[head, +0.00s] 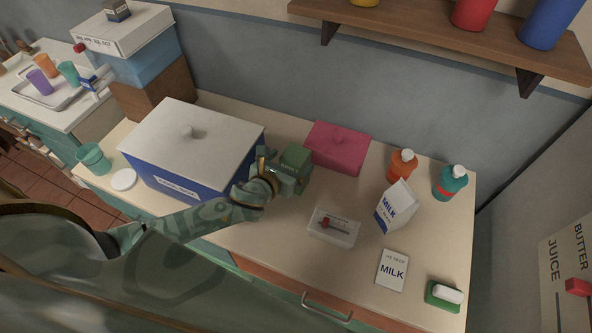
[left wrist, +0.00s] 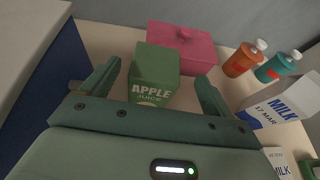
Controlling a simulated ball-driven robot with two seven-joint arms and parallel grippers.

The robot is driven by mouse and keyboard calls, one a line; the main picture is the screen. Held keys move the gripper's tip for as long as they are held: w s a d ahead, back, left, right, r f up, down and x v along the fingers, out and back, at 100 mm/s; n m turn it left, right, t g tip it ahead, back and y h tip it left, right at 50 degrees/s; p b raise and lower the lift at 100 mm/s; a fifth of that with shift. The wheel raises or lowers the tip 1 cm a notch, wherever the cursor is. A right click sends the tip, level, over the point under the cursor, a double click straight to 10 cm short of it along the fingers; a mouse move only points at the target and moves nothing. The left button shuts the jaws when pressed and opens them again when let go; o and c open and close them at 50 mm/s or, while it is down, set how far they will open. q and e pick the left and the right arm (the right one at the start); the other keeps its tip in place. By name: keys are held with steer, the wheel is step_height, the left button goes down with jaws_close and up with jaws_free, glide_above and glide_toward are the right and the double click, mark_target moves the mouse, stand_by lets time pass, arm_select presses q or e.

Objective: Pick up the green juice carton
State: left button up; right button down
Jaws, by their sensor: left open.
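The green juice carton (left wrist: 155,75), labelled APPLE JUICE, stands on the counter in front of the pink box. In the left wrist view it sits between the two spread fingers of my left gripper (left wrist: 160,95), with a gap showing on each side. In the head view the carton's green top (head: 296,156) shows just at my left gripper (head: 292,172), which hides its lower part. My left gripper is open. My right gripper is in neither view.
A large blue box (head: 180,165) with a white lid stands close on the left, the pink box (head: 338,148) behind. To the right are a milk carton (head: 394,207), an orange bottle (head: 401,167), a teal bottle (head: 450,183) and a clear container (head: 333,228). A shelf (head: 440,30) overhangs the back.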

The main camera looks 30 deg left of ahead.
mark_target(295, 155)
arm_select(q)
steer(key=x, duration=0.2)
steer(key=b+x, duration=0.1)
steer(key=x, duration=0.2)
steer(key=shift+w+a+f, duration=0.1)
steer(key=shift+a, duration=0.1)
steer(key=c, duration=1.8)
jaws_close()
steer(key=shift+r, duration=0.25)
